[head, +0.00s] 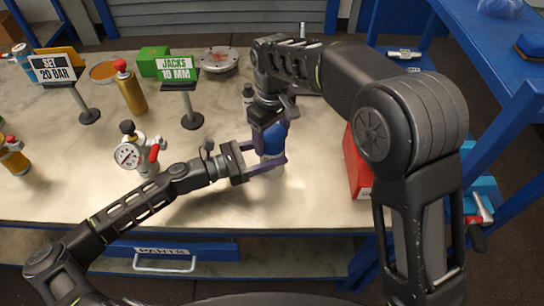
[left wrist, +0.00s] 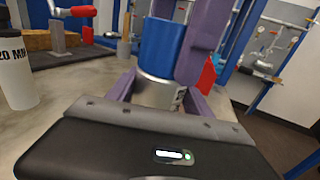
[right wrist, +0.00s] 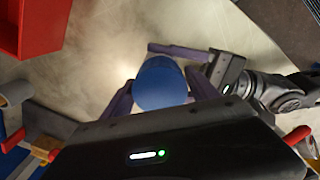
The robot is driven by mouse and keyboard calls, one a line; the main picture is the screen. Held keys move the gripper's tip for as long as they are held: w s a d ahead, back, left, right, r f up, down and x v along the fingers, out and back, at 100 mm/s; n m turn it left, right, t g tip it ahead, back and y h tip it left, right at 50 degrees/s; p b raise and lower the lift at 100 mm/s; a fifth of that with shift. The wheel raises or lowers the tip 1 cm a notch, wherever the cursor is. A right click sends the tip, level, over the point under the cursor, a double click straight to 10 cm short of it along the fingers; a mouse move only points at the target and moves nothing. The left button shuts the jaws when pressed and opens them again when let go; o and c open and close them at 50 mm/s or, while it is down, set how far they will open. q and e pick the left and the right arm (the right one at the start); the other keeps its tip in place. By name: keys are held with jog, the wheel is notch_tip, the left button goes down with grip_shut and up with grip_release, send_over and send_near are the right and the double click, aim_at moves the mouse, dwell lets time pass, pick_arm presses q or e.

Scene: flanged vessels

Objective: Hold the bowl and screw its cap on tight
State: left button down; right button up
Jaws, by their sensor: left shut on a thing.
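The bowl is a pale, metallic-looking vessel, (left wrist: 155,92) upright at the middle of the bench, with its blue cap (head: 272,138) on top. The cap also shows in the left wrist view (left wrist: 160,45) and in the right wrist view (right wrist: 160,84). My left gripper (head: 268,158) is shut on the bowl, its purple fingers on either side of the body. My right gripper (right wrist: 161,92) comes down from above with its purple fingers on both sides of the cap. Whether they press on it is unclear. The seam between cap and bowl is partly hidden.
Two signs, "SET 20 BAR" (head: 54,69) and "JACKS 10 MM" (head: 177,70), stand farther back. A red bin (head: 356,165) lies to the right. The bench front is mostly clear.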

jog(key=o, duration=0.4)
notch_tip(320, 180, up, 8)
jog(key=shift+f, duration=0.2)
dwell(0.4)
pick_arm(q)
jog(key=shift+c, duration=1.8)
grip_release()
